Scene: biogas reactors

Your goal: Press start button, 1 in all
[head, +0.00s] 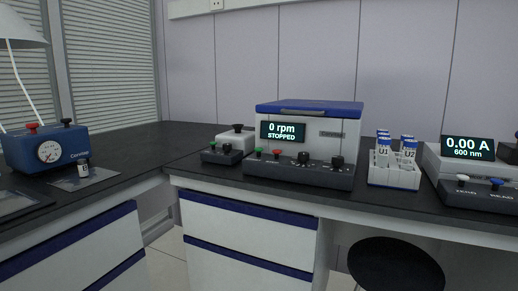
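A centrifuge-like machine (318,127) with a blue lid stands on the dark bench, its lid down. Its display (282,131) reads "0 rpm STOPPED". On its dark front panel (290,171) are a green button (259,150), a red button (277,152) and two black knobs. Any labels there are too small to read. A smaller box (222,155) to its left also has a green button (212,143) and a black knob. I cannot tell from lettering which button is marked start. Neither of my grippers shows in the head view.
A white rack (392,178) with several tubes stands right of the machine. Further right is a meter (468,147) reading "0.00 A 600 nm". A blue gauge box (46,150) and a lamp (18,30) are at left. A dark stool (396,266) stands before the bench.

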